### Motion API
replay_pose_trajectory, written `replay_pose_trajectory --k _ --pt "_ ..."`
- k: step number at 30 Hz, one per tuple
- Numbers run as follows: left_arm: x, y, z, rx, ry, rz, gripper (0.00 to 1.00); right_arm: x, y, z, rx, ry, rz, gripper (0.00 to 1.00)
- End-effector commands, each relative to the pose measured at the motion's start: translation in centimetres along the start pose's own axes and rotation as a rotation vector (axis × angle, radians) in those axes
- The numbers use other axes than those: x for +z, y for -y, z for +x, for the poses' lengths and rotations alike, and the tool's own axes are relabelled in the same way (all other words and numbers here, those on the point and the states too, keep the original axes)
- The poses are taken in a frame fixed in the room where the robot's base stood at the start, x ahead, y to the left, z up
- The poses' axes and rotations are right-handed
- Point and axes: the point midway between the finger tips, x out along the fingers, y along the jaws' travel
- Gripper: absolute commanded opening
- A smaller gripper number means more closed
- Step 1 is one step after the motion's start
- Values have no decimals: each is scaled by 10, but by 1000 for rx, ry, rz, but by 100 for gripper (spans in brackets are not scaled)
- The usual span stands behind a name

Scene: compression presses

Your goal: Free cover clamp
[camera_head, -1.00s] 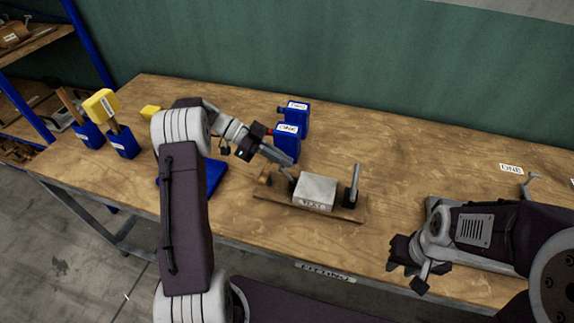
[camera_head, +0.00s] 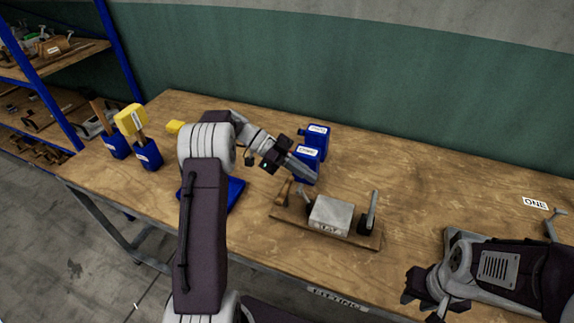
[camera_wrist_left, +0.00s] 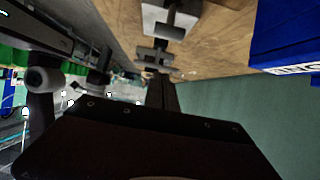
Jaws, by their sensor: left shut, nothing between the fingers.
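A pale grey block (camera_head: 331,216) with a label on its front sits on a wooden base (camera_head: 288,220). To its right stands a near-upright metal lever (camera_head: 372,208) on a dark mount. To its left are a small metal clamp arm (camera_head: 303,194) and a brown handle (camera_head: 283,192), partly hard to make out. My left gripper (camera_head: 314,182) is shut and empty, just behind and above the block's left side; contact cannot be told. A grey metal part (camera_wrist_left: 170,22) shows at the top of the left wrist view. My right gripper (camera_head: 424,305) is low right, away from the base.
Two blue containers (camera_head: 306,163) stand close behind my left gripper; blue also shows in the left wrist view (camera_wrist_left: 290,30). A blue tray (camera_head: 233,193) lies left, partly behind my arm. Blue holders with yellow-headed tools (camera_head: 131,120) stand far left.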

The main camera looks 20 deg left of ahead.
Motion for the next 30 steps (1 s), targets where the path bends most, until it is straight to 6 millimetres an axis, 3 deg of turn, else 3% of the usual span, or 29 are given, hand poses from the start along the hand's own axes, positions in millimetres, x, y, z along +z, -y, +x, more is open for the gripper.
replay_pose_trajectory --k 2,3,9,15,30 --pt "-25 6 4 1 1 5 0 -1 0 -9 0 0 0 31" --pt "-13 6 -8 -6 1 0 0 0 0 -1 0 0 0 31" --pt "-2 6 -56 -5 0 0 0 0 0 2 0 0 0 31" --pt "3 6 -86 -3 -1 -1 0 0 0 0 0 0 0 31" --pt "5 5 -94 0 0 -1 0 0 0 0 0 0 0 31"
